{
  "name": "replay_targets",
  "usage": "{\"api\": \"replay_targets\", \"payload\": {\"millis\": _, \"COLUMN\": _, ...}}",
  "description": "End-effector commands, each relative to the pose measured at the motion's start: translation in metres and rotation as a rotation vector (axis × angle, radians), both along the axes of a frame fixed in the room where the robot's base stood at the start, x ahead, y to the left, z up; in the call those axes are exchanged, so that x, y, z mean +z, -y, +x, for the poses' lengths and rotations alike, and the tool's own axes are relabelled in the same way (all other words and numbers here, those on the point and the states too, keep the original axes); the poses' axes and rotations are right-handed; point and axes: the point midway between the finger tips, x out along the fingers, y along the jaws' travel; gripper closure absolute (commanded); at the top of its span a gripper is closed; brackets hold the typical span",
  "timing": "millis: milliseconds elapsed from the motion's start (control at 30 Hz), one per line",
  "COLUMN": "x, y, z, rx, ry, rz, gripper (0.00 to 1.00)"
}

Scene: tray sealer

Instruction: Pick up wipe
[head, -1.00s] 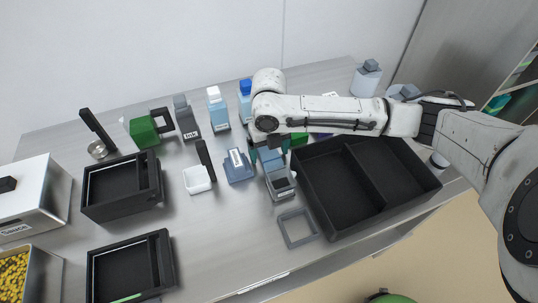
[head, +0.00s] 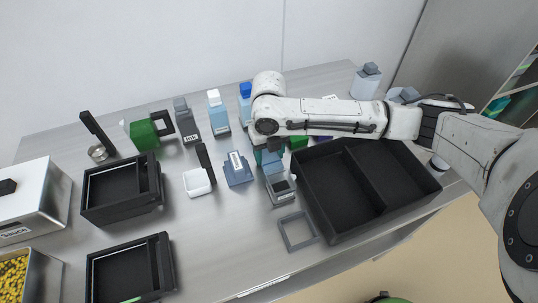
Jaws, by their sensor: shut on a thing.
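My arm reaches in from the right, and its wrist is bent down over the middle of the table. My gripper (head: 266,147) points down under the wrist and is mostly hidden by it. A small teal thing, which looks like the wipe (head: 268,158), shows right at the fingertips, just behind a grey box with a dark top. My gripper is shut on it. Its lower part is hidden by the grey box, so I cannot tell whether it touches the table.
The grey box (head: 281,187) stands close in front of the gripper. A black two-part tray (head: 328,228) is to its right, a grey square frame (head: 298,231) in front. A blue-grey stand (head: 238,172) and white dish (head: 197,182) are left. Bottles (head: 218,115) stand behind.

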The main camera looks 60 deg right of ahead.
Motion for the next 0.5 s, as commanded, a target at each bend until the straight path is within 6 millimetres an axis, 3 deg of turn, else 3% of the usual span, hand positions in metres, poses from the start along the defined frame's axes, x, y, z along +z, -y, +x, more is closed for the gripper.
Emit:
{"api": "replay_targets", "payload": {"millis": 167, "x": 0.008, "y": 0.000, "z": 0.001, "rx": 0.000, "ry": 0.002, "rz": 0.000, "gripper": 0.73}}
{"api": "replay_targets", "payload": {"millis": 367, "x": 0.035, "y": 0.000, "z": 0.000, "rx": 0.001, "ry": 0.003, "rz": -0.001, "gripper": 0.73}}
{"api": "replay_targets", "payload": {"millis": 500, "x": 0.056, "y": -0.006, "z": -0.020, "rx": 0.001, "ry": 0.002, "rz": 0.000, "gripper": 0.73}}
